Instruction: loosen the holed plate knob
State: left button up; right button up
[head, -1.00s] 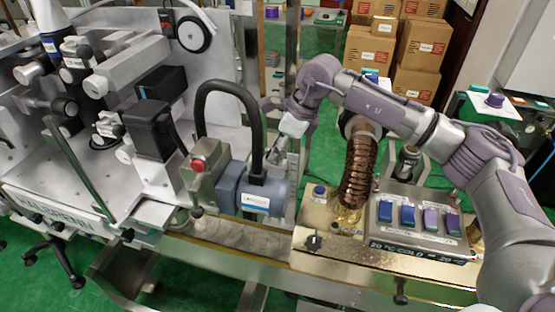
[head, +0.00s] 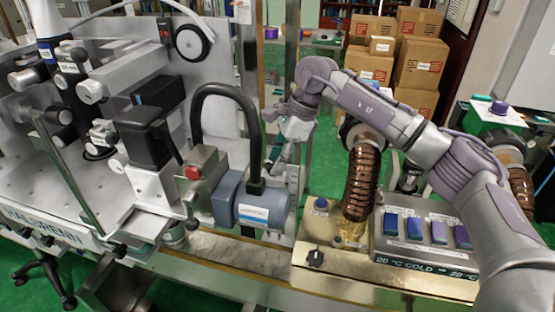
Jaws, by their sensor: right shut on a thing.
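My right gripper (head: 279,163) reaches in from the right and points down behind the blue-grey motor (head: 250,203) and its thick black hose. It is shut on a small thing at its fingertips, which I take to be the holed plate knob. The knob itself is mostly hidden by the fingers and the motor, and I cannot make out its shape or the plate's holes. My left gripper is not in view.
The motor and black hose (head: 197,125) stand close in front of the gripper. A ribbed copper-coloured hose (head: 361,185) rises below my right forearm. A control box (head: 425,254) with several blue and purple switches sits at the lower right. Cardboard boxes (head: 418,62) stand behind.

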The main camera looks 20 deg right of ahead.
jog(key=shift+r, duration=0.1)
jog(key=o, duration=1.1)
jog(key=shift+o, duration=0.2)
jog(key=v, duration=1.2)
jog(key=shift+a, duration=0.1)
